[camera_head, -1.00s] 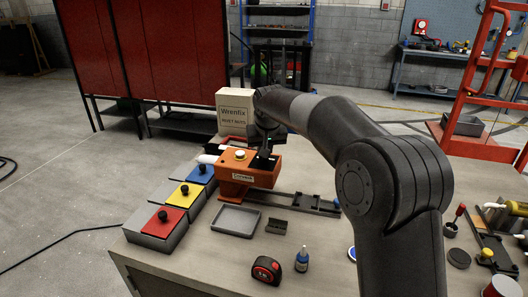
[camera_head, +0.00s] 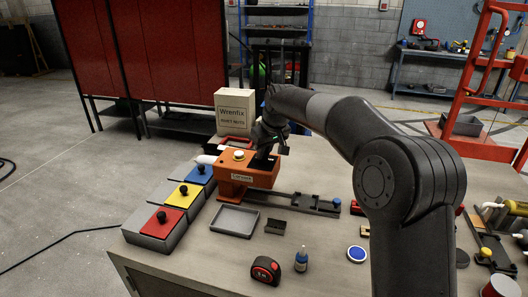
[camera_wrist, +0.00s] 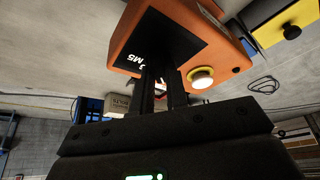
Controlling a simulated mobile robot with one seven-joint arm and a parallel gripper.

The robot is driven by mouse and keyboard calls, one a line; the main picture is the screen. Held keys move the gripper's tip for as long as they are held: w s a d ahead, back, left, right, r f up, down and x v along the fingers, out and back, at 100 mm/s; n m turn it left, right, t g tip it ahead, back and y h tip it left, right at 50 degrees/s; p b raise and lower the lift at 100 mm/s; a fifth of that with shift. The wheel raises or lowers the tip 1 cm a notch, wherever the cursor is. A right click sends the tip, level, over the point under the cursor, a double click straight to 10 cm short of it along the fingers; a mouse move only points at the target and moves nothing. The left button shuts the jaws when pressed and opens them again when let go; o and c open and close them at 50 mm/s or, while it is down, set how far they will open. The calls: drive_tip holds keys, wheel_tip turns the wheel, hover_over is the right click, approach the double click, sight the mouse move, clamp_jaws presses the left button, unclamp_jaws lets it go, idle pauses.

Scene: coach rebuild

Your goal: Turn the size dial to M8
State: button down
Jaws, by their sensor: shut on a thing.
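The orange machine (camera_head: 247,170) stands at the back of the bench, with a round cream button (camera_head: 239,155) on top. It also fills the upper part of the wrist view (camera_wrist: 198,14). Its black dial plate (camera_wrist: 180,40) carries white lettering that seems to read M5, tilted in the picture. My gripper (camera_head: 263,160) reaches down to this plate, and its two dark fingers (camera_wrist: 161,82) are shut on the size dial there. The fingers hide the dial, so its pointer and the other size marks cannot be read.
Red, yellow and blue lidded boxes (camera_head: 162,222) line the bench left of the machine. A cardboard box (camera_head: 235,110) stands behind it.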

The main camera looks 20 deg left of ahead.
drive_tip(key=c, duration=1.4)
unclamp_jaws()
drive_tip(key=shift+c, duration=0.2)
drive_tip(key=v, duration=1)
drive_tip(key=shift+r, duration=0.4)
drive_tip(key=shift+s+d, duration=0.1)
drive_tip(key=s+d+r+m+t+h, duration=0.25)
drive_tip(key=s+d+m, duration=0.25)
drive_tip(key=s+d, duration=1.3)
drive_tip(key=s+d+f+m, duration=0.2)
drive_tip(key=s+d+f, duration=0.4)
drive_tip(key=s+d, duration=0.1)
drive_tip(key=s+d+f+m+h, duration=0.1)
drive_tip(key=s+d+f+m, duration=0.2)
drive_tip(key=s, duration=0.7)
drive_tip(key=d+f, duration=0.2)
drive_tip(key=d, duration=0.2)
drive_tip(key=shift+d+f, duration=0.35)
drive_tip(key=shift+f, duration=0.05)
